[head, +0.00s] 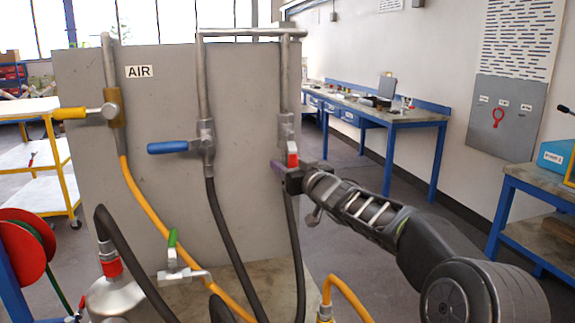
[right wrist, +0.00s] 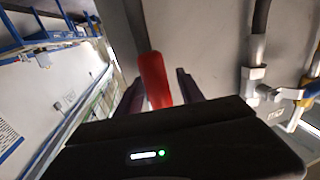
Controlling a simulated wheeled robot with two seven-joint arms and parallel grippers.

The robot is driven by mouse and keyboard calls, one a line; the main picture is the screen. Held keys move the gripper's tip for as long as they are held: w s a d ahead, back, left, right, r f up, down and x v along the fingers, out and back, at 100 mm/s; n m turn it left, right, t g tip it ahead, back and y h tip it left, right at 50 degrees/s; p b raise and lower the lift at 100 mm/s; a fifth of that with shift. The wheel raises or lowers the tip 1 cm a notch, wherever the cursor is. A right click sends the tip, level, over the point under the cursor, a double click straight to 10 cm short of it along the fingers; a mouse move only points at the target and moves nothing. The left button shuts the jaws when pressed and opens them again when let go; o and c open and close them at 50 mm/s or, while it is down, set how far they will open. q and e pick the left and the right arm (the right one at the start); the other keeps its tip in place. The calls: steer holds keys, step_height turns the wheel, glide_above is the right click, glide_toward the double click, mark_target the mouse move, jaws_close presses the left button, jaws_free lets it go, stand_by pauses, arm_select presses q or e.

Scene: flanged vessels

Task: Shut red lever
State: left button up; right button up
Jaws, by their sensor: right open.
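The red lever (head: 292,158) is on the valve of the rightmost pipe on the grey panel in the head view. Its handle hangs downward or points toward me; the gripper partly hides it. In the right wrist view the red lever (right wrist: 154,80) stands between the two purple fingers. My right gripper (head: 280,168) is open at the lever, with one finger on each side; I cannot tell whether either finger touches it. It also shows in the right wrist view (right wrist: 172,88). My left gripper is not in view.
A blue lever (head: 168,147) and a yellow lever (head: 70,113) sit on valves to the left. A green lever (head: 173,238) is lower down. Black and orange hoses hang before the grey panel (head: 160,90). A blue workbench (head: 400,115) stands behind at right.

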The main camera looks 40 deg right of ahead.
jaws_close()
stand_by(0.5)
stand_by(1.0)
